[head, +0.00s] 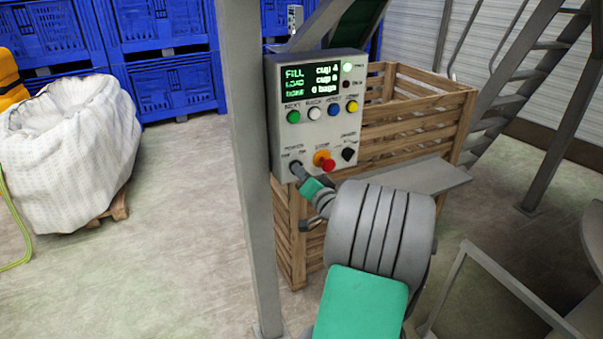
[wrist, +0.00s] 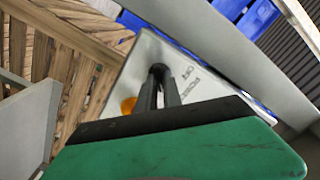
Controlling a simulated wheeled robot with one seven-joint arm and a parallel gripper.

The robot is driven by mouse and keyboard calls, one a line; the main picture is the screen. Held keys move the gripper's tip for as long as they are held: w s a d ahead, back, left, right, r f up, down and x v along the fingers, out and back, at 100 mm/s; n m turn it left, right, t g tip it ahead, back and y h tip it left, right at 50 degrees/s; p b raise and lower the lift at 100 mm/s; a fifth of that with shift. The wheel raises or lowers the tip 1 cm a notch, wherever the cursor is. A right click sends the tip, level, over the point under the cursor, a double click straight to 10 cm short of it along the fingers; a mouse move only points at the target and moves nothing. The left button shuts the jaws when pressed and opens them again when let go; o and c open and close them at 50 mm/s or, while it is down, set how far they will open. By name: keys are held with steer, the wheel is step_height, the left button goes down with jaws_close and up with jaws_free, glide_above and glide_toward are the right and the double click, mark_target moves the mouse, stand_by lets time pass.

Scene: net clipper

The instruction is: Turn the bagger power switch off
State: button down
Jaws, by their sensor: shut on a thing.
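The grey control box (head: 319,110) is fixed beside a grey post, with a lit display and several buttons. The power switch, labelled POWER with OFF and ON, is at its lower left; my gripper (head: 298,168) covers it. In the wrist view, my dark fingers (wrist: 160,72) are together on the box face (wrist: 150,48), just by the POWER lettering. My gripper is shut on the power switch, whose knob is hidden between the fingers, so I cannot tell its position.
A red stop button (head: 328,166) on an orange base and a black selector (head: 348,154) sit just right of my gripper. The grey post (head: 246,150) stands close on the left. A wooden crate (head: 415,115) is behind the box. A grey ledge (head: 425,177) juts out below right.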

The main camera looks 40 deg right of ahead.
steer(key=shift+f+b, duration=0.1)
steer(key=shift+b, duration=0.3)
steer(key=n+b, duration=1.7)
steer(key=b, duration=1.5)
steer(key=shift+a+n, duration=0.1)
steer(key=shift+n, duration=0.3)
steer(key=c, duration=1.5)
jaws_free()
